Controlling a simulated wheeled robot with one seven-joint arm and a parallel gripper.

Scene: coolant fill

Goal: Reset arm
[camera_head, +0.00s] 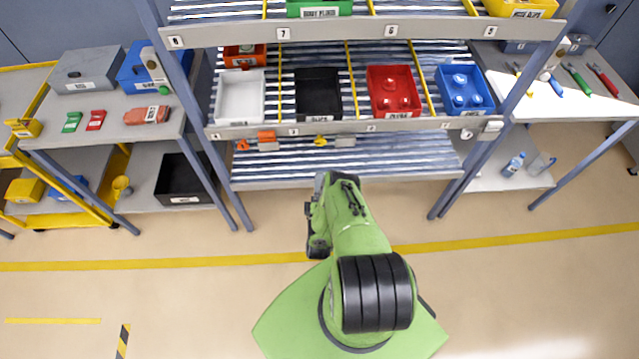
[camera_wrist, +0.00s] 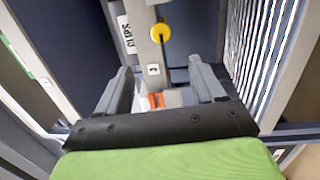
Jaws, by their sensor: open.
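My gripper (camera_wrist: 163,86) shows in the wrist view with its two grey fingers wide apart. It holds nothing. A small orange and pale item (camera_wrist: 157,100) shows in the gap between the fingers, and I cannot tell how far beyond them it lies. In the head view my green arm reaches from the bottom middle toward the shelf rack (camera_head: 340,124), its end in front of the lower shelf. The fingers cannot be made out clearly there.
The rack holds white (camera_head: 240,97), black (camera_head: 318,94), red (camera_head: 394,90) and blue (camera_head: 464,88) bins. Side tables stand left (camera_head: 110,125) and right (camera_head: 560,105). The floor (camera_head: 150,245) before the rack is clear.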

